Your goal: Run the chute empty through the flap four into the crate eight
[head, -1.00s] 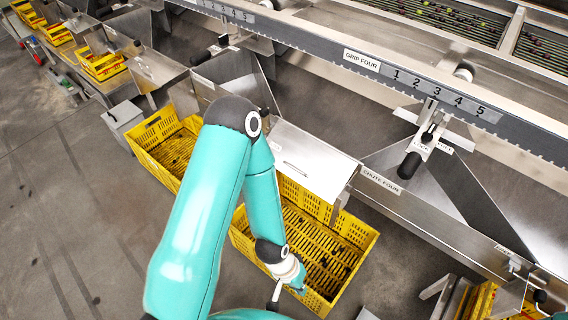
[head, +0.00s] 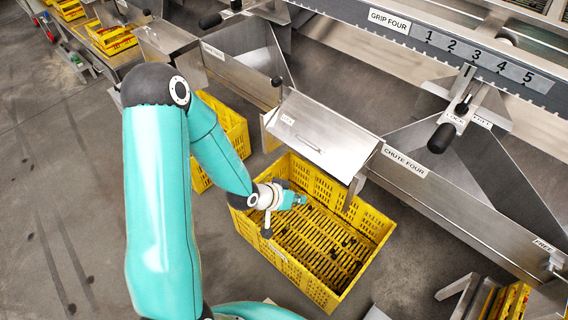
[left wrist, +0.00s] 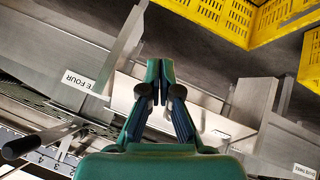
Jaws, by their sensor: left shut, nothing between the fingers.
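Chute four (head: 440,190) is a steel trough with a CHUTE FOUR label, its lower end at the left. My left gripper (head: 302,199) is shut and empty, pointing right above the crate, below the flap. The left wrist view shows its fingers (left wrist: 153,72) together, with the chute's steel behind. My right gripper is out of view.
A lever with a black grip (head: 443,137) stands by the 1-to-5 scale (head: 480,60) under the GRIP FOUR label. Another yellow crate (head: 233,125) stands left, partly behind my arm. Bare floor lies at the left.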

